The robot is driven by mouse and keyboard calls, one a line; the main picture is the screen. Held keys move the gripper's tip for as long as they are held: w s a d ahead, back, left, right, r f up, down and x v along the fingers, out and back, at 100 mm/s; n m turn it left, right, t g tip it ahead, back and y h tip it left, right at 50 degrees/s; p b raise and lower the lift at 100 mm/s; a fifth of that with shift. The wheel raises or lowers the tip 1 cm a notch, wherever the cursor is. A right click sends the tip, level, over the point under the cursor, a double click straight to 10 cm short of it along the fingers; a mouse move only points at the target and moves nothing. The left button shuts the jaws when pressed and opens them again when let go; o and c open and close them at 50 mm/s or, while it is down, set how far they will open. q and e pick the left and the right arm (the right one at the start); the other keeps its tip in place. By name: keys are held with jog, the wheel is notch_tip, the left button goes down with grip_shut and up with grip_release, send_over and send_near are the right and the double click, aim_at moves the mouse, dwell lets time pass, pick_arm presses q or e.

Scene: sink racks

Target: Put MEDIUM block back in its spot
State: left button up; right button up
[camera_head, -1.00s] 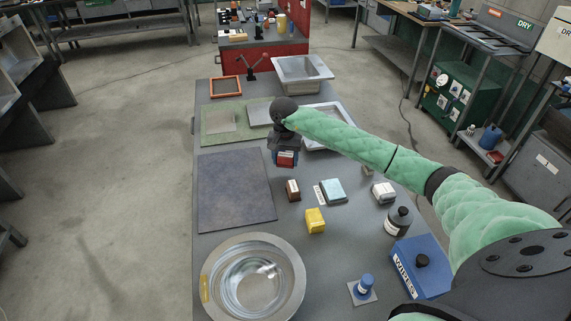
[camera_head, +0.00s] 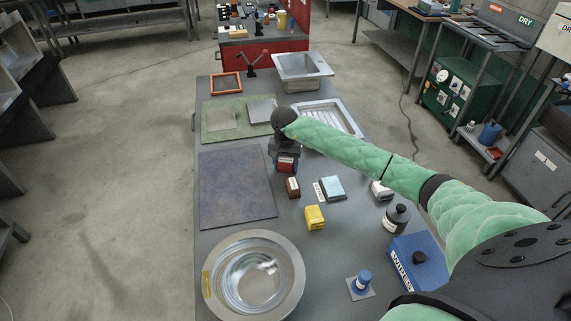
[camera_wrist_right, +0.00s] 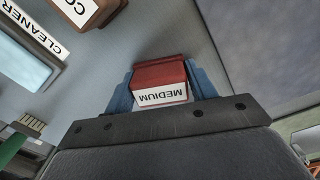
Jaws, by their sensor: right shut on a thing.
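The MEDIUM block (camera_wrist_right: 160,82) is red with a white label reading MEDIUM, upside down in the right wrist view. My right gripper (camera_wrist_right: 160,88) is shut on it, with a blue finger on each side. In the head view the red block (camera_head: 287,164) hangs below my right wrist, just beyond a small brown block (camera_head: 293,187). The brown block has a partly visible label starting "CO" in the right wrist view (camera_wrist_right: 88,8). I cannot tell the exact height of the held block above the bench. My left gripper is not in view.
A yellow block (camera_head: 314,217), a metal bowl (camera_head: 253,277), a dark bottle (camera_head: 397,219) and a blue WIPES box (camera_head: 420,265) are nearer. A dark mat (camera_head: 236,187) lies left; a drain tray (camera_head: 327,118) lies beyond.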

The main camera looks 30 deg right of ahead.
aim_at(285, 161)
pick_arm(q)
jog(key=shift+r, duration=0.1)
pick_arm(e)
jog(key=o, duration=1)
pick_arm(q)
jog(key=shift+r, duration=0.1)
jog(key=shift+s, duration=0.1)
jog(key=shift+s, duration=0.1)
pick_arm(e)
jog(key=shift+r, duration=0.1)
jog(key=shift+r, duration=0.3)
notch_tip(285, 161, up, 10)
jog(key=b, duration=0.4)
jog(key=shift+w+a+r+b, duration=0.1)
jog(key=shift+b, duration=0.25)
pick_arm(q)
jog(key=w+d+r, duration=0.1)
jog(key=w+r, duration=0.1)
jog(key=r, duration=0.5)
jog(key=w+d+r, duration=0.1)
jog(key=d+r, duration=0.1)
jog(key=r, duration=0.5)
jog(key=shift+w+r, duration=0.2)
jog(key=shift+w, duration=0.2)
pick_arm(e)
jog(key=shift+r, duration=0.6)
